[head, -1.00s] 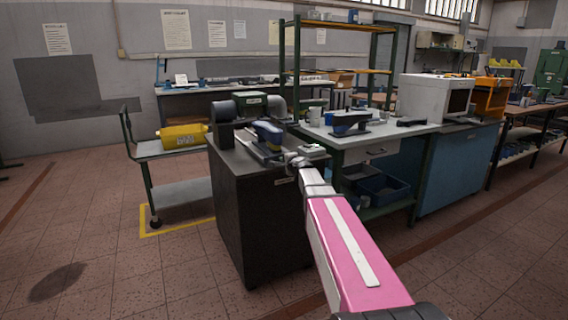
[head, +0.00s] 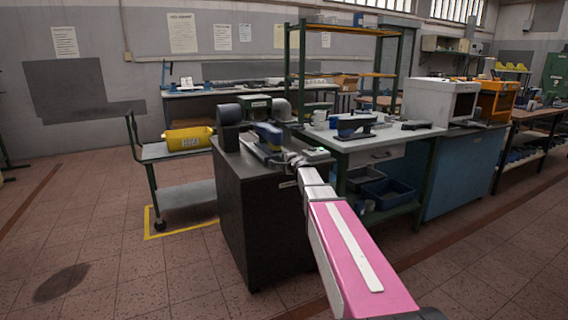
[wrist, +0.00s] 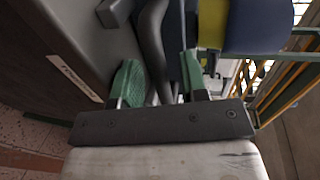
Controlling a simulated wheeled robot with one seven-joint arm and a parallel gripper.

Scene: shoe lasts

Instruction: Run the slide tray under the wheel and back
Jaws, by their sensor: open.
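The slide tray (head: 258,152) lies on top of the dark machine cabinet (head: 262,215), with a blue shoe last (head: 268,133) on it. The dark round wheel (head: 228,126) stands at the left of the cabinet top, beside the tray. My gripper (head: 294,160) is at the tray's near right end, small and partly blurred there. In the wrist view my gripper (wrist: 158,80) has its two green fingers apart, with a grey curved bar (wrist: 152,40) reaching between them. I cannot tell whether they touch it. The blue and yellow last (wrist: 255,25) shows just beyond.
A workbench (head: 385,140) with another last adjoins on the right. A trolley with a yellow container (head: 188,138) stands left. Floor in front is clear.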

